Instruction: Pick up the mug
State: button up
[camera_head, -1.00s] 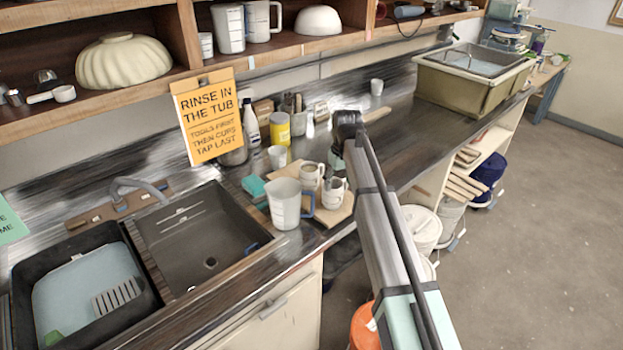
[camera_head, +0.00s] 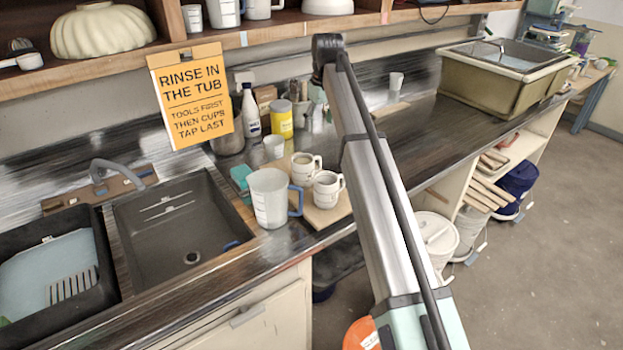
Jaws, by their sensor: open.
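Two cream mugs stand upright close together on a wooden board (camera_head: 322,219) on the counter. The rear mug (camera_head: 304,167) is near the board's back left, and the front mug (camera_head: 326,190) is a little right of it. Each has a handle toward the right. My arm rises from the lower right to a dark joint above the counter, passing to the right of the mugs. I see no fingertips; my gripper is not in view. The frame does not show which mug is meant.
A clear measuring jug (camera_head: 269,200) with a blue handle stands left of the mugs. A yellow can (camera_head: 282,124) and white bottle (camera_head: 251,112) stand behind. The sink (camera_head: 180,225) is at left; a shelf with an orange sign (camera_head: 192,97) overhangs. Counter toward the tub (camera_head: 500,85) is mostly clear.

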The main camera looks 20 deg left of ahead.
aim_at(308, 170)
jog(key=f+p, duration=0.1)
jog(key=f, duration=0.3)
jog(key=a+f+p, duration=0.1)
jog(key=f, duration=0.3)
jog(key=f+p, duration=0.2)
jog(key=f, duration=0.2)
jog(key=shift+w+a+f, duration=0.1)
jog(key=shift+w+a, duration=0.05)
jog(key=shift+w, duration=0.15)
jog(key=shift+f+p, duration=1.35)
jog(key=shift+f, duration=1.25)
jog(key=shift+r, duration=0.1)
grip_shut()
